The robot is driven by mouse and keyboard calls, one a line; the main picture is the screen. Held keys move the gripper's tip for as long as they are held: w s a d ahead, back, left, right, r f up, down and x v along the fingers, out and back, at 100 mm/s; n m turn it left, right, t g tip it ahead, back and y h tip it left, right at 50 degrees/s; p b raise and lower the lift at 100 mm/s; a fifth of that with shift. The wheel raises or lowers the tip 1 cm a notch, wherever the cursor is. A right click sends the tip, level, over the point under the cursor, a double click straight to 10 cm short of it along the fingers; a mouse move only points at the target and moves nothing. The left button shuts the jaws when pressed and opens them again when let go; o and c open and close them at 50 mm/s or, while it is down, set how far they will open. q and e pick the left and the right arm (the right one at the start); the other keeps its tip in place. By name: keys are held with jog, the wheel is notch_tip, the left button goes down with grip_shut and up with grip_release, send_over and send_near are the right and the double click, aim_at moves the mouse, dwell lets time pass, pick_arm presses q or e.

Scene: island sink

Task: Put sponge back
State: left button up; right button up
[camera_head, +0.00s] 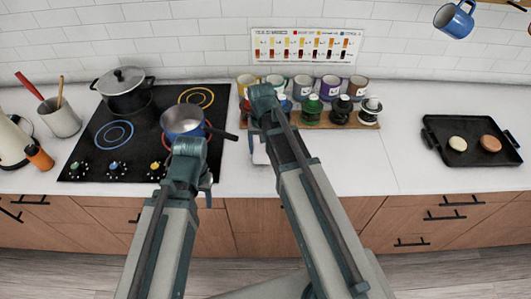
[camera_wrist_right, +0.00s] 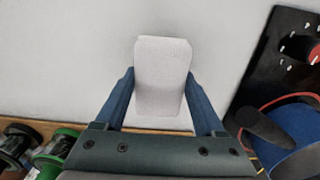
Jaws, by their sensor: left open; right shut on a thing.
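A pale grey-white sponge (camera_wrist_right: 163,75) sits between the two blue fingers of my right gripper (camera_wrist_right: 163,100) in the right wrist view. The fingers are shut on its sides. In the head view, my right gripper (camera_head: 258,115) is over the counter between the stove and the mugs; a pale piece that looks like the sponge (camera_head: 260,156) shows beside the arm, mostly hidden. I cannot tell whether it touches the counter. My left gripper (camera_head: 192,168) is open and empty over the stove's front right area, near the blue pot. No sponge holder is clearly visible.
A blue pot (camera_head: 183,121) with a handle pointing right stands on the black stove (camera_head: 90,150). Mugs (camera_head: 303,86) and bottles (camera_head: 311,108) stand on a wooden board behind the right gripper. A black tray (camera_head: 470,158) is at right. The counter (camera_head: 370,165) before it is clear.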

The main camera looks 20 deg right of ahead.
aim_at(262, 153)
jog(key=shift+d+f+b, duration=0.15)
jog(key=shift+f+b, duration=1.1)
jog(key=shift+f, duration=0.35)
jog(key=shift+f, duration=0.2)
jog(key=o, duration=1.2)
jog(key=shift+c, duration=0.2)
jog(key=shift+r, duration=0.15)
notch_tip(262, 153, up, 12)
jog(key=p, duration=1.2)
jog(key=shift+r, duration=0.15)
jog(key=s+a+n+h, duration=0.1)
jog(key=s+a+n, duration=0.6)
jog(key=s+a, duration=0.3)
jog(key=s, duration=0.4)
jog(key=shift+s+a, duration=0.15)
jog(key=shift+a, duration=0.1)
